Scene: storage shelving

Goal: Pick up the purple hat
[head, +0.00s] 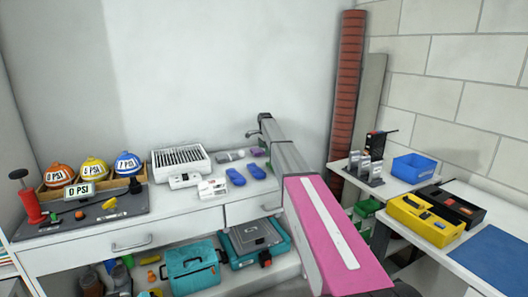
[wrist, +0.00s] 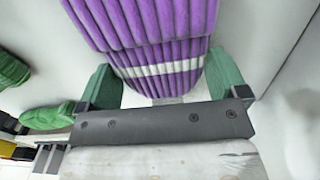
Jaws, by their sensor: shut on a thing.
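The purple hat (wrist: 150,35) is ribbed and knitted, with a pale stripe across it, and fills the upper middle of the wrist view. My gripper (wrist: 162,82) has a green fingertip on each side of the hat and is shut on it. In the head view a small purple patch, likely the hat (head: 257,152), shows at the back of the white counter, just left of my arm. My arm hides most of the gripper there. I cannot tell whether the hat touches the counter.
Two blue items (head: 235,176) lie on the counter (head: 185,207) near the hat. A grey item (head: 230,156) and a white slatted box (head: 181,160) are to their left. The wall stands close behind. A green object (wrist: 12,70) lies left of the gripper.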

